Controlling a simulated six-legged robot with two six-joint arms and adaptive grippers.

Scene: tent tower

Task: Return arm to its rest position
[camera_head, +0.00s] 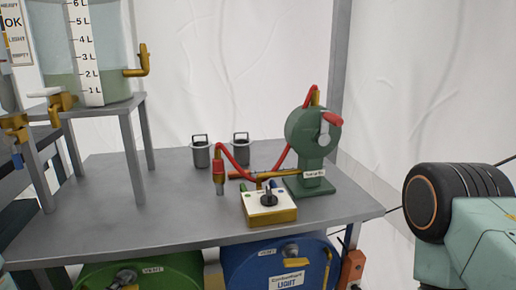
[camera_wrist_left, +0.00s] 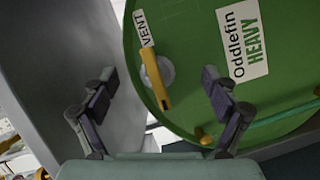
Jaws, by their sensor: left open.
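My left gripper (camera_wrist_left: 159,78) is open in the left wrist view, with its two fingers spread wide and nothing between them. Beyond it is the green drum (camera_wrist_left: 285,40), labelled Oddlefin HEAVY. The drum's yellow vent lever (camera_wrist_left: 155,80) shows between the fingers; I cannot tell whether anything touches it. The head view does not show the left gripper. There the top of the green drum (camera_head: 180,272) shows under the table's front edge. Part of my right arm (camera_head: 470,235) stands at the right edge of the head view; its gripper is out of view.
The grey table (camera_head: 120,215) holds a green pump (camera_head: 312,140) with a red hose, a switch box (camera_head: 270,206) and two lidded cups (camera_head: 201,153). A graduated tank (camera_head: 95,50) stands on a raised stand at left. A blue drum (camera_head: 250,262) sits beside the green one.

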